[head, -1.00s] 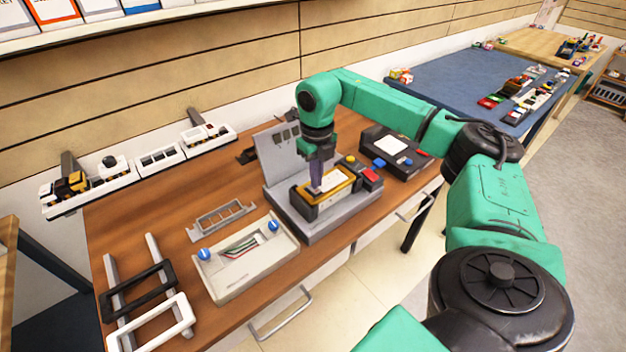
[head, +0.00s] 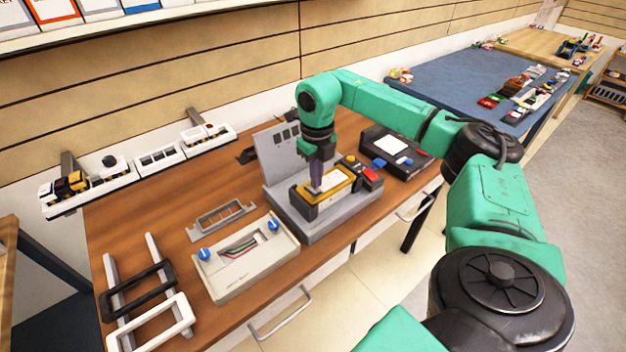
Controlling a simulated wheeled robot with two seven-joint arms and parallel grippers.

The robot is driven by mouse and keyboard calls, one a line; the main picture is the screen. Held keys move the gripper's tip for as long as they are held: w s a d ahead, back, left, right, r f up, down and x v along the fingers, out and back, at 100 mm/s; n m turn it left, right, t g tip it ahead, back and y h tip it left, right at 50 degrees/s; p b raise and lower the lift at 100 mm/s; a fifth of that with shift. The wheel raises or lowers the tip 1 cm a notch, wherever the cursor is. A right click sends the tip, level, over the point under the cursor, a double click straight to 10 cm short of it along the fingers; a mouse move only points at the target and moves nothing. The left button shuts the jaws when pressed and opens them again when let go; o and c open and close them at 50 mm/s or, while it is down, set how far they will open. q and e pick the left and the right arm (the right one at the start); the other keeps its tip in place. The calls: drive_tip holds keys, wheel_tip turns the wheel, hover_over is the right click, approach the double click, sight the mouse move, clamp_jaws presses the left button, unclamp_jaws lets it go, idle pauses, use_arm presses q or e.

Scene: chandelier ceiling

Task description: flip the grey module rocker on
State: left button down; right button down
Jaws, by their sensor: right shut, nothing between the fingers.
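A module with a yellow frame and a pale face (head: 338,185) sits in a grey fixture (head: 330,226) on the brown workbench. My right gripper (head: 316,188) points down at the left part of the module's face. It is shut with nothing held, its tips at or just above the face; I cannot tell whether they touch. A grey rocker cannot be made out clearly at this size, and the gripper covers part of the face. My left gripper is not in view.
A grey upright plate (head: 279,150) stands behind the fixture. A black box with a white label (head: 390,145) is to the right. A beige box with blue knobs (head: 247,262) and black (head: 140,290) and white frames (head: 150,325) lie left.

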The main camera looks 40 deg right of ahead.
sight(316, 191)
drive_tip(key=shift+f+b, duration=0.5)
drive_tip(key=shift+f, duration=0.35)
drive_tip(key=shift+r, duration=0.1)
wheel_tip(316, 191, up, 7)
drive_tip(key=p, duration=0.6)
idle(0.5)
